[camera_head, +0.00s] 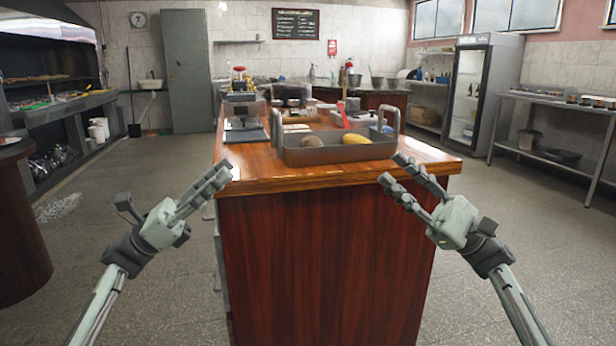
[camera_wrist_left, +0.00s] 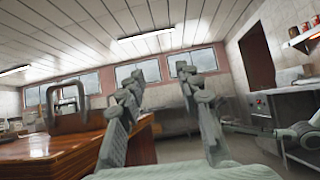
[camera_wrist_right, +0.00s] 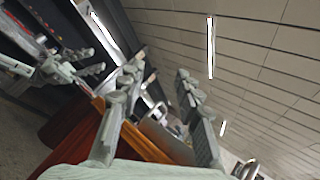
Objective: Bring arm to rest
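My left gripper (camera_head: 224,172) is raised in front of the left front corner of the wooden counter (camera_head: 325,255). Its two fingers stand apart with nothing between them, as the left wrist view (camera_wrist_left: 155,78) shows. My right gripper (camera_head: 391,169) is raised near the counter's right front edge, close to the tray's right side in the picture. Its fingers are also apart and empty in the right wrist view (camera_wrist_right: 160,66). I cannot tell from the head view whether either gripper touches the counter.
A grey tray (camera_head: 340,154) with upright handles stands at the counter's front, holding a yellow item (camera_head: 356,139) and a brown item (camera_head: 311,141). A scale-like device (camera_head: 244,125) stands behind left. A steel table (camera_head: 560,105) is far right. Floor on both sides is open.

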